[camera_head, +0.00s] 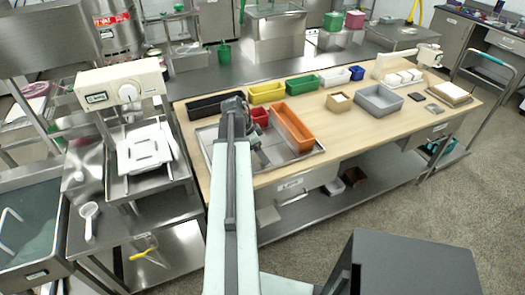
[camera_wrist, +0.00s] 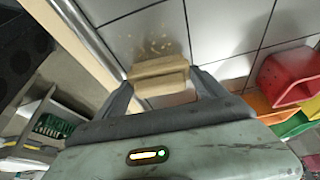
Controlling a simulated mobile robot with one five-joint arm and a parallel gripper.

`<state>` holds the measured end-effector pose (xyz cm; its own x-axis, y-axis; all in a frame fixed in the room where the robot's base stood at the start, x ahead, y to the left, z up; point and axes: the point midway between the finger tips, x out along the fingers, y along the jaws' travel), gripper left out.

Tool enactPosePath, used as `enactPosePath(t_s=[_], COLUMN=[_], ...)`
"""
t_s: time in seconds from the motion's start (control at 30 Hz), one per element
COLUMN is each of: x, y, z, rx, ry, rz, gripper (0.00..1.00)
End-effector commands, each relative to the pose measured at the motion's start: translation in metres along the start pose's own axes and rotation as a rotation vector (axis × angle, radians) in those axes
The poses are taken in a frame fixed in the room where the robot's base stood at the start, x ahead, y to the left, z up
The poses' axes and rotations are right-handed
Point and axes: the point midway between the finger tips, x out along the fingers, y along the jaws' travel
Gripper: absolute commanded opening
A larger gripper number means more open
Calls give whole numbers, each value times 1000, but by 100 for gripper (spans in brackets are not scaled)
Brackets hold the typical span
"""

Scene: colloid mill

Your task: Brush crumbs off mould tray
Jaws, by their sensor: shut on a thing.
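My gripper (camera_wrist: 164,80) is shut on a tan block-shaped brush (camera_wrist: 158,68), held between its two fingers in the wrist view. Its bristles cannot be made out. Beyond it lies a grey metal surface with dark dividing lines, the mould tray (camera_wrist: 225,30). Pale specks, likely crumbs (camera_wrist: 155,44), lie on it just past the brush. Whether the brush touches the tray I cannot tell. In the head view the metal tray (camera_head: 290,162) lies at the bench's left front, partly behind my arm. The fingertips and brush are hidden there.
An orange bin (camera_head: 292,127) and a red bin (camera_head: 259,116) stand at the tray; red, orange and green bins show at right in the wrist view. Yellow (camera_head: 266,92) and green (camera_head: 302,84) bins line the back. A grey bin (camera_head: 378,100) stands right; bare wood lies before it.

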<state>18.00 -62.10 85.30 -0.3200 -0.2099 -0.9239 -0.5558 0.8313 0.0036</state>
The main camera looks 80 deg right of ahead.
Motion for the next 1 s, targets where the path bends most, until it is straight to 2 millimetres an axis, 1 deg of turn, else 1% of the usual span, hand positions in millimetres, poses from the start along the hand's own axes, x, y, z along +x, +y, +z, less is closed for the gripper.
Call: enactPosePath(t_s=[0.1,0.23,0.47,0.57,0.83,1.0], x=[-4,-8,-9,-12,-24,-25], y=[2,2,3,4,6,6], z=[13,25,29,36,60,62], rx=[-1,-1,0,-1,-3,-1], ry=[0,-1,-4,-5,-4,-3], rz=[-1,-1,-1,-1,-1,0], gripper=[34,34,34,34,34,34])
